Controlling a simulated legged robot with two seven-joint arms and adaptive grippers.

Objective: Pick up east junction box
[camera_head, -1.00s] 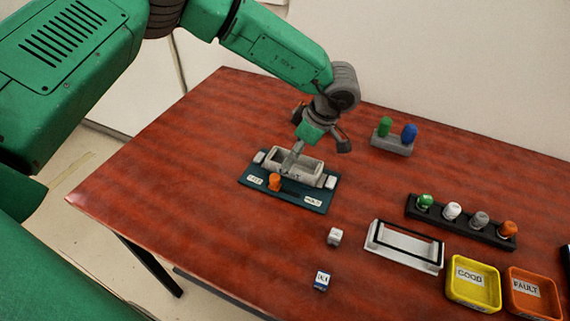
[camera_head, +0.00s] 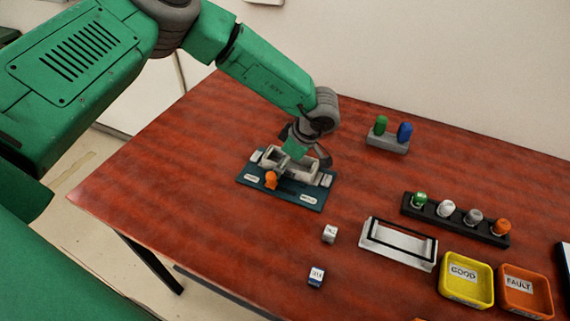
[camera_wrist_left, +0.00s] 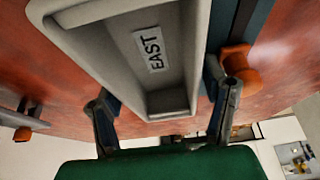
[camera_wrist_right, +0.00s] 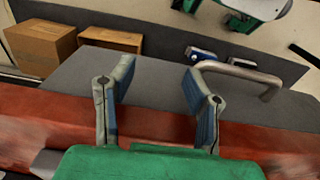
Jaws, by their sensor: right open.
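The east junction box (camera_head: 270,166) is a light grey open tray on a dark teal base plate (camera_head: 307,200) at the middle of the red table. In the left wrist view the box (camera_wrist_left: 110,60) shows a white EAST label on its inner floor. My left gripper (camera_head: 303,150) is low over the box with its fingers spread. In the left wrist view its fingers (camera_wrist_left: 153,85) stand on either side of the box's near end; firm contact cannot be told. My right gripper (camera_wrist_right: 158,72) is open and empty, and is out of the head view.
An orange knob (camera_head: 271,180) stands at the plate's front beside the box. Two small cubes (camera_head: 329,233), a white frame (camera_head: 398,245), a peg rack (camera_head: 457,221), a yellow GOOD tray (camera_head: 466,300) and an orange FAULT tray lie to the right. The table's left part is clear.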

